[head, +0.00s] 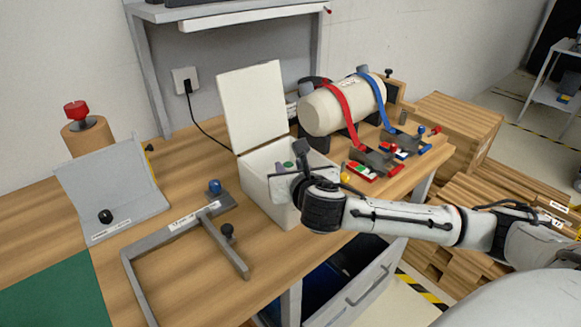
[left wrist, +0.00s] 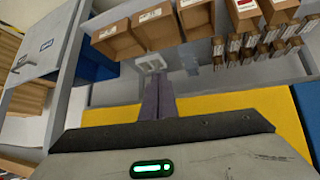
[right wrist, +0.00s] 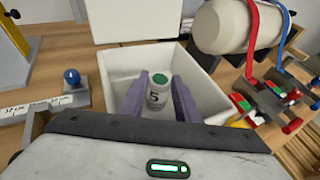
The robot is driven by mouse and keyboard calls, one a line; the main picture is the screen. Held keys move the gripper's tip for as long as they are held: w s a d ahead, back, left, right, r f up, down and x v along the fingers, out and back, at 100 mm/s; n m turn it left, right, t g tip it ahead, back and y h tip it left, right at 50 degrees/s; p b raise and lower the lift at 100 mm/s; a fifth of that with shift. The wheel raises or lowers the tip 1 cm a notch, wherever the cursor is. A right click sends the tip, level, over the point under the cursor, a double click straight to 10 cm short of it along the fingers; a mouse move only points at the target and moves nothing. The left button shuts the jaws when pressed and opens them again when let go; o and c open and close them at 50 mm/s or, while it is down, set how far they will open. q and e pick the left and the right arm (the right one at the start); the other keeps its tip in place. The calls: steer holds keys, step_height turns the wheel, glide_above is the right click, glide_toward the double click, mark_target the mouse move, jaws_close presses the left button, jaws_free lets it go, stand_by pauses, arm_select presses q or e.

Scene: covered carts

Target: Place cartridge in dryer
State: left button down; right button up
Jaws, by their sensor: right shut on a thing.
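The cartridge, a pale cylinder with a green cap and the number 5 (right wrist: 158,94), is held between the purple fingers of my right gripper (right wrist: 160,100). In the head view its green cap (head: 289,165) shows beside my right wrist. The dryer appears to be the white open box (head: 257,178), its lid (head: 252,107) raised. The cartridge is over or within the box's opening; whether it touches the floor cannot be told. My right forearm hides part of the box. My left gripper (left wrist: 158,98) shows only in the left wrist view, its fingers together and empty.
A cream cylinder (head: 328,111) with red and blue straps lies right of the box. A grey bracket frame (head: 183,229) with knobs and a blue-knobbed block (head: 214,190) stand left of it. The left wrist view shows shelved cardboard bins (left wrist: 159,27).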

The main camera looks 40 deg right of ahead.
steer(key=o, duration=1.1)
steer(key=shift+r, duration=0.1)
steer(key=v, duration=1.2)
